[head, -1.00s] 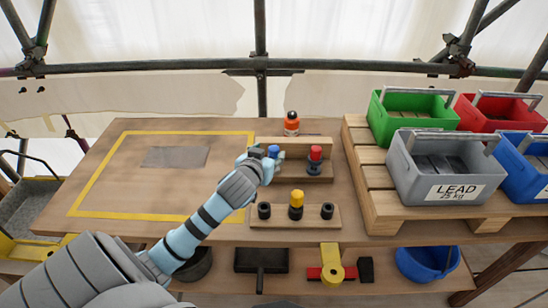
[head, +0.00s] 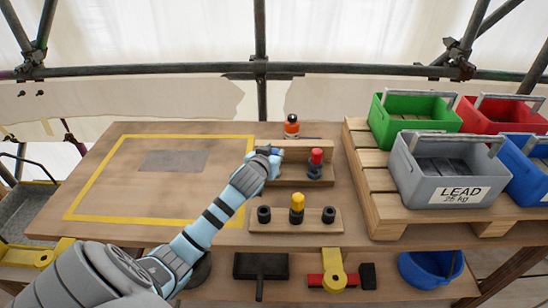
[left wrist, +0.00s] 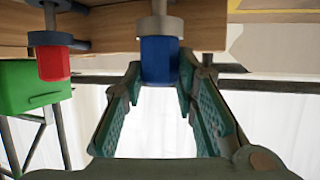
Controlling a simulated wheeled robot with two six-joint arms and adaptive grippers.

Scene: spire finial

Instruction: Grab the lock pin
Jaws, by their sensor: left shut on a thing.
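A blue-headed pin (left wrist: 160,60) with a grey collar stands in the wooden rack in the left wrist view, where the picture is upside down. My left gripper (left wrist: 160,72) has its fingertips on both sides of the blue head and is shut on it. My right gripper is not in view.
In front, a wooden block (head: 315,222) holds a yellow-headed piece (head: 297,203) between two black rings. An orange-topped bottle (head: 291,126) stands behind the rack. A pallet (head: 372,190) with a grey LEAD crate (head: 432,180) and other crates is on the right. The yellow-outlined area is mostly clear.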

